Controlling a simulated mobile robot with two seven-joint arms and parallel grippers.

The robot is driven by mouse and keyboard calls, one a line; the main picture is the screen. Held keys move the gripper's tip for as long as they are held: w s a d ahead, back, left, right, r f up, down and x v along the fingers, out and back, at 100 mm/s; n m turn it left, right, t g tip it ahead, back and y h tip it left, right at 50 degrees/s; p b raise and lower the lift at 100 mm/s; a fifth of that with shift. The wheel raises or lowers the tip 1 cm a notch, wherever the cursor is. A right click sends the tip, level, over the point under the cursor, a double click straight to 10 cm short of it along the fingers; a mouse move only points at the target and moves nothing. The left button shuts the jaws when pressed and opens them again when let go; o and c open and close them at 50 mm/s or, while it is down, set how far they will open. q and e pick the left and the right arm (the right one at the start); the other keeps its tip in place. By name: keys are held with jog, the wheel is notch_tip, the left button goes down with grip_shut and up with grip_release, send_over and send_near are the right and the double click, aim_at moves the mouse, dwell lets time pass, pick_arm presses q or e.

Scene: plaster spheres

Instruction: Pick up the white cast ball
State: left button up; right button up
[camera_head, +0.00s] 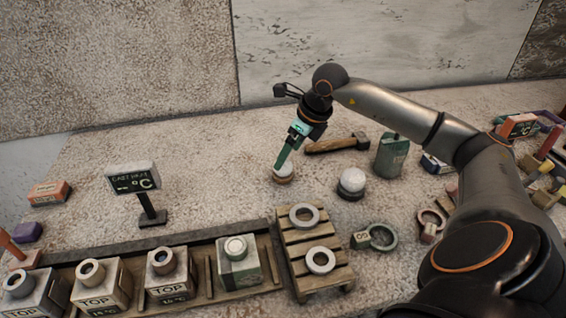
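Two white balls are in view. One white ball (284,172) sits on a small brownish base, its upper left part hidden by my gripper. The other white ball (352,180) sits on a dark ring to the right, with nothing over it. My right gripper (279,166) comes in from the right and points down and left, its greenish fingers at the first ball. The fingers overlap in this view, so I cannot tell whether they are open or shut, or touching the ball. My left gripper is not in view.
A wooden pallet with rings (303,247) stands in front. A sign (134,179) and a row of blocks (165,273) are at left.

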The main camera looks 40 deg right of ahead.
aim_at(287, 168)
jog(key=x, duration=0.4)
jog(key=shift+w+a, duration=0.1)
jog(key=shift+w, duration=0.1)
jog(key=shift+c, duration=0.3)
jog(key=c, duration=1.4)
jog(key=shift+r, duration=0.2)
